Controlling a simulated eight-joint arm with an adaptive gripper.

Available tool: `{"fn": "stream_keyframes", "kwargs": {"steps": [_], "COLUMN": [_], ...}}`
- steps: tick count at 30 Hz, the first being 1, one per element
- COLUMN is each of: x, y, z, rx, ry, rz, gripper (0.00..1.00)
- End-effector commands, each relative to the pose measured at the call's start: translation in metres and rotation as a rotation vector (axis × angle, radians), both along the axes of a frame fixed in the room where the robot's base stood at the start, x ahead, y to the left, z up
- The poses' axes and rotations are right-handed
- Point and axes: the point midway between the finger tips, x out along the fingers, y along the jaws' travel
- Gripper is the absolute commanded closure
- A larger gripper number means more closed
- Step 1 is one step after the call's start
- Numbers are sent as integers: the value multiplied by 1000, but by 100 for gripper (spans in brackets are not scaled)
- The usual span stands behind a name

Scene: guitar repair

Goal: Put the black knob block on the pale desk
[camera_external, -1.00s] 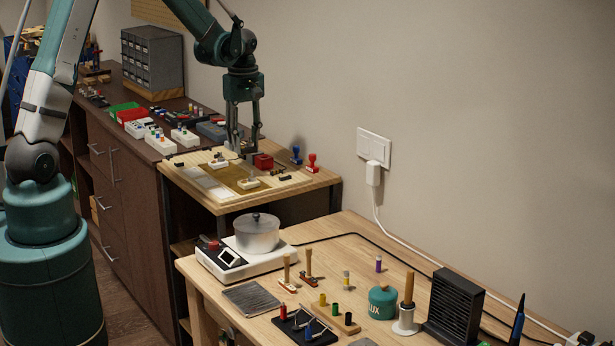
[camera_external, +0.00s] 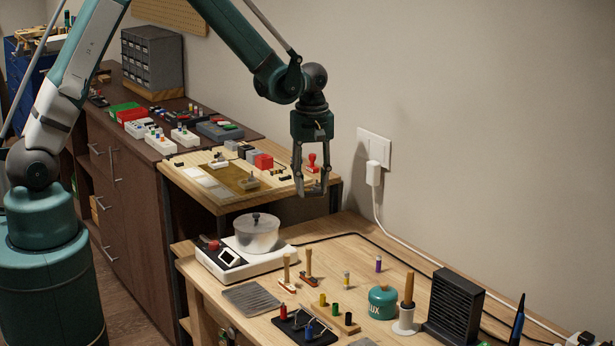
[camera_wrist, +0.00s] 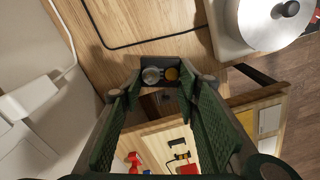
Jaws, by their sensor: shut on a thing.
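My gripper (camera_external: 311,188) is shut on the black knob block (camera_wrist: 161,74), a small dark block with a silver knob and a yellow knob. It holds the block in the air between its fingertips. In the external view the block is mostly lost among the dark fingers. The pale desk (camera_external: 335,262) is the light wooden table at the front; its bare wood also shows in the wrist view (camera_wrist: 150,24). In the external picture my gripper appears above the desk's back left end, near the edge of the farther wooden table (camera_external: 215,203).
A white hot plate (camera_external: 222,268) with a lidded pot (camera_external: 257,234) stands at the desk's left. Several tools, pegs and a black heater-like box (camera_external: 453,305) fill the front and right. A black cable (camera_external: 345,234) crosses the back. Bare wood lies between cable and tools.

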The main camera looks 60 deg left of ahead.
Motion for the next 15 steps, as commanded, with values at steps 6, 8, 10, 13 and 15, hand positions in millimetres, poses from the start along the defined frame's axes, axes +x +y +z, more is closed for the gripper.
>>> {"fn": "stream_keyframes", "kwargs": {"steps": [6,8,10,13,15], "x": [4,4,3,1,0], "y": [-61,-77,-96,-123,-141], "z": [-16,-21,-26,-33,-38], "rx": [0,0,0,0,0], "ry": [0,0,0,0,0], "rz": [-73,-92,-114,-146,-168], "gripper": [80,80,80,80,80]}}
